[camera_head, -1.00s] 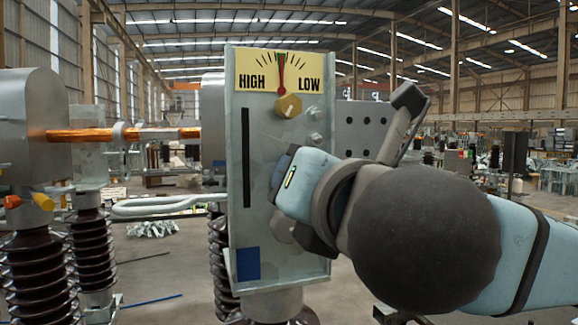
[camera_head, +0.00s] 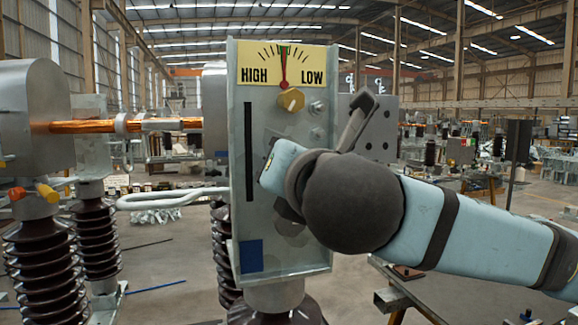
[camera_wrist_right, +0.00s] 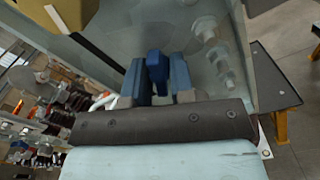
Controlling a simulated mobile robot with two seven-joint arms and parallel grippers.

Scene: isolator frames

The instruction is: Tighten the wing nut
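The wing nut (camera_wrist_right: 157,68) is a small dark blue part on the grey metal panel (camera_head: 262,200); my right arm hides it in the head view. In the right wrist view, the two blue fingers of my right gripper (camera_wrist_right: 158,80) lie close along both sides of it and appear shut on it. In the head view my right arm comes in from the right, with its wrist against the panel front. A yellow HIGH/LOW gauge (camera_head: 256,62) tops the panel, its red pointer about upright at the green mark. My left gripper is out of view.
A brass knob (camera_head: 291,99) sits under the gauge, with bolts (camera_head: 317,107) beside it and a black slot (camera_head: 249,150) to its left. Brown ribbed insulators (camera_head: 38,260) and a silver bent rod (camera_head: 165,199) stand left. A dark table (camera_head: 470,295) is at lower right.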

